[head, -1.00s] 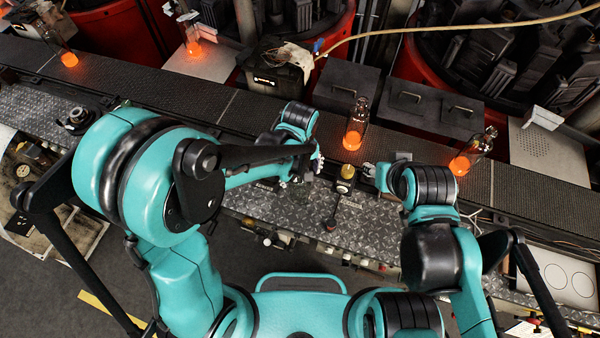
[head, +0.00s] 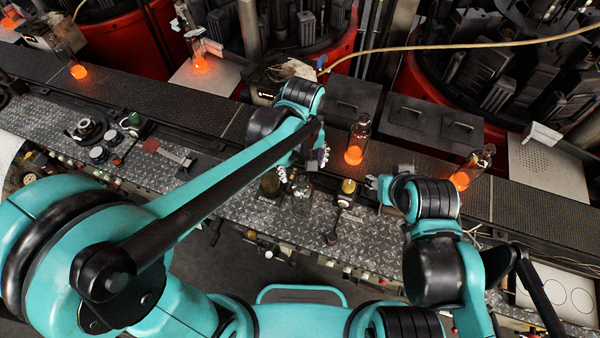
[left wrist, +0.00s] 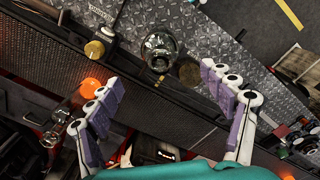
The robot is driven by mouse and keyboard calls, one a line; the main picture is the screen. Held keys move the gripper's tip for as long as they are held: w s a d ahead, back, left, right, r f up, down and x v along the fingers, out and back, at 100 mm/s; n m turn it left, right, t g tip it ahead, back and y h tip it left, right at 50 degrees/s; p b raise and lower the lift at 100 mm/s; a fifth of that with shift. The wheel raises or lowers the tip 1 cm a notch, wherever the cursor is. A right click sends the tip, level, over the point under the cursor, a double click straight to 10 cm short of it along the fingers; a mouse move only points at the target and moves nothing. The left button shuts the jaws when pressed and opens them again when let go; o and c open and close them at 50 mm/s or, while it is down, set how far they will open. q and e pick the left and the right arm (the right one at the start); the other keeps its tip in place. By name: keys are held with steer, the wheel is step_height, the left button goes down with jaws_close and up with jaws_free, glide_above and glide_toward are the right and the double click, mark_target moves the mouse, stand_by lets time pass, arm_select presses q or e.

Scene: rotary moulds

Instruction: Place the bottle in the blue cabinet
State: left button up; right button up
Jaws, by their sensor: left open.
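A clear glass bottle (head: 300,197) stands on the patterned metal top beside the conveyor. The left wrist view shows it nearly from above (left wrist: 159,50). My left gripper (head: 303,166) is open and empty, just beyond the bottle on the conveyor side. In the left wrist view, its fingers (left wrist: 160,78) are spread wide, with the bottle ahead of the gap and apart from both. My right gripper (head: 376,184) is near the conveyor's front edge, and its jaws are too small and hidden to read. No blue cabinet can be made out.
Glowing orange bottles stand on the conveyor, one (head: 354,148) right of my left gripper and one (head: 462,178) by my right arm. A yellow-topped knob (head: 348,187) and a dark round item (head: 270,184) flank the clear bottle. Grey boxes (head: 430,118) stand behind the conveyor.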

arm_select(q)
steer(key=shift+r, duration=0.25)
steer(key=shift+s+a+r, duration=0.1)
steer(key=shift+a+r, duration=0.05)
steer(key=shift+a, duration=0.15)
steer(key=s+a+r+m+t, duration=0.2)
steer(key=a+t, duration=0.1)
steer(key=a, duration=0.4)
steer(key=s+a+r+m+t, duration=0.2)
steer(key=s+a+t, duration=0.1)
steer(key=a, duration=0.4)
steer(key=shift+s+a+r+m, duration=0.3)
steer(key=shift+a+r, duration=0.05)
steer(key=shift+o, duration=0.3)
steer(key=shift+s+a+m+t, duration=0.25)
steer(key=shift+a+m+t, duration=0.15)
steer(key=shift+a+t, duration=0.3)
